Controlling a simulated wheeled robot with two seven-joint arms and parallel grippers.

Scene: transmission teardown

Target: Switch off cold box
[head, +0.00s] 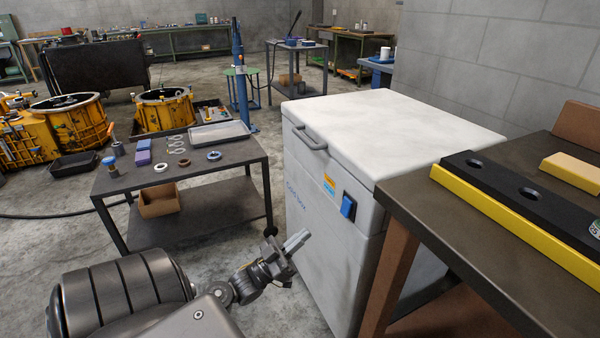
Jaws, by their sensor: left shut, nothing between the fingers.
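The cold box (310,225) is a white chest with its lid (395,125) down and a grey handle (309,138) on the lid's front edge. A blue switch (348,207) sits on its front face, near the upper right corner, beside a small orange and blue label. I cannot tell the switch's position. My left gripper (297,241) is shut and empty, in front of the box's front face, lower than the switch and to its left. I cannot tell whether it touches the box. My right gripper is not in view.
A workbench (440,205) with a black and yellow fixture (510,195) stands close on the right of the box. A low dark table (200,164) with rings, a spring and a tray stands left. Yellow housings (75,125) sit further left. Bare floor lies between table and box.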

